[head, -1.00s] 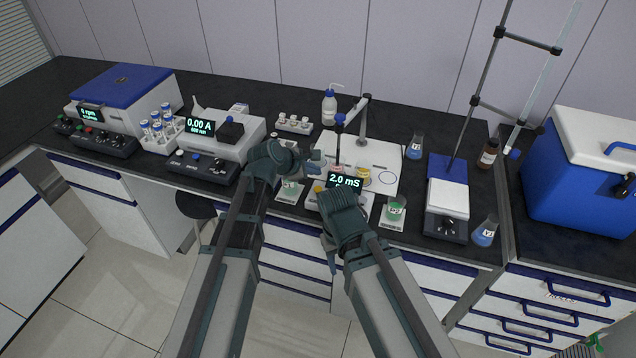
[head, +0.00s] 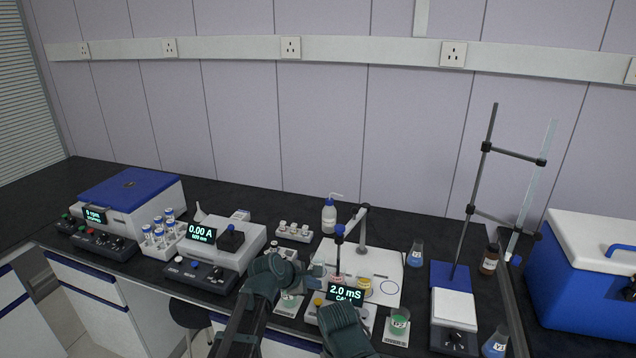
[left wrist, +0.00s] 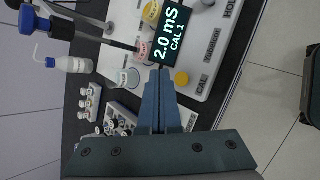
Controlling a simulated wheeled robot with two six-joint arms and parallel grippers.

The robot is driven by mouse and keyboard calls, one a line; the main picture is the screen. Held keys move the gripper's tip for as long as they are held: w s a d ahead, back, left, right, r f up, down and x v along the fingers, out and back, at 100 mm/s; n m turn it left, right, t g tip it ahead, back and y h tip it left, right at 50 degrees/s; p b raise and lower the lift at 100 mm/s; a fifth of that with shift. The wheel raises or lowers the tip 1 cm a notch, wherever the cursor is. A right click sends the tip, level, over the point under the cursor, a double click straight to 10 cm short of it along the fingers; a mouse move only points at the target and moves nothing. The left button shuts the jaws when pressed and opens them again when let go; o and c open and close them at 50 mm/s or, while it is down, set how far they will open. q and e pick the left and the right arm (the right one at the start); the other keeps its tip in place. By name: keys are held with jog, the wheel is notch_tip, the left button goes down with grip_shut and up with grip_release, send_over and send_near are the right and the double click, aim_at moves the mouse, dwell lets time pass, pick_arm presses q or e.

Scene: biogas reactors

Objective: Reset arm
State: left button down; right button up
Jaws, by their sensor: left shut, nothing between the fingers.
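My left gripper (head: 316,283) is shut and empty, just left of the conductivity meter's display (head: 346,292), which reads 2.0 mS. In the left wrist view its blue fingers (left wrist: 160,95) lie together, with tips beside the same display (left wrist: 168,35), which also shows CAL 1. Whether the fingers touch the meter, I cannot tell. My right arm's dark wrist (head: 346,333) is low in the middle of the head view, in front of the meter; its fingers are hidden.
The photometer (head: 225,243) and blue-lidded centrifuge (head: 130,200) stand left. A tall stand (head: 475,190) and blue cooler (head: 585,280) stand right. The space above the bench is largely open.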

pick_arm(q)
jog(key=s+a+f+m+g+y, duration=0.1)
jog(key=s+f+m+g+y, duration=0.1)
jog(key=s+m, duration=0.5)
jog(key=s+a+f+m+g+y, duration=0.2)
jog(key=s+m+y, duration=0.1)
jog(key=s+m, duration=0.4)
jog(key=s+a+f+m+g+y, duration=0.2)
jog(key=s+m, duration=0.5)
jog(key=s, duration=0.4)
jog(key=shift+a+g, duration=0.15)
jog(key=shift+g, duration=0.25)
jog(key=shift+s, duration=0.1)
